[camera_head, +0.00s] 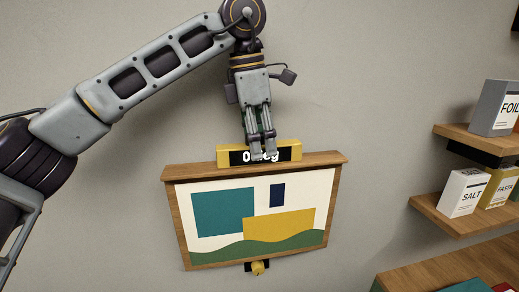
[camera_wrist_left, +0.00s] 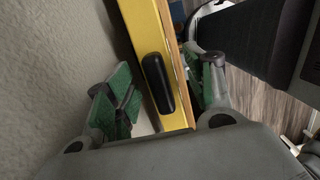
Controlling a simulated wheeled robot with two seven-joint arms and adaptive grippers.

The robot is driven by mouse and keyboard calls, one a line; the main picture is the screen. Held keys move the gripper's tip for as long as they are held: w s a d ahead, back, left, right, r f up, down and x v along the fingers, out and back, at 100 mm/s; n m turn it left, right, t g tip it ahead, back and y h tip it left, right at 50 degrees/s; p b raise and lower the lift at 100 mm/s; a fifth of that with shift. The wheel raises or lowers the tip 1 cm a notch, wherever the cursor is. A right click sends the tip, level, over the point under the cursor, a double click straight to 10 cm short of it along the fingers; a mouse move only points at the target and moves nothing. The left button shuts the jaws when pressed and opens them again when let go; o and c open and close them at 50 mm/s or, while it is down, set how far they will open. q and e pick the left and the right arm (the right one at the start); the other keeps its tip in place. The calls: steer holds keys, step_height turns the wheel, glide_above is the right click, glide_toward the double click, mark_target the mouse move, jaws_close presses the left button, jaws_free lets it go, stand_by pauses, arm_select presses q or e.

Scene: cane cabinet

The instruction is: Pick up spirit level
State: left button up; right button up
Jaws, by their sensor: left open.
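The spirit level (camera_head: 290,152) is yellow with a black digital display on its front. It rests lengthwise on the top ledge of the wooden picture frame (camera_head: 176,215) on the wall. My left gripper (camera_head: 263,150) reaches down from above at the middle of the level, and its fingers partly cover the display. In the left wrist view the level (camera_wrist_left: 140,25) runs between the two open, green-padded fingers (camera_wrist_left: 165,95), with a black oval on its top. Gaps show on both sides of it. My right gripper is not visible.
Wooden wall shelves (camera_head: 450,214) at the right hold a salt box (camera_head: 463,193), a pasta box (camera_head: 499,187) and a foil box (camera_head: 496,108). A small yellow and black item (camera_head: 258,267) sits below the frame. The wall between frame and shelves is clear.

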arm_select(q)
steer(key=shift+f, duration=0.15)
stand_by(0.3)
jaws_close()
steer(key=shift+r, duration=0.2)
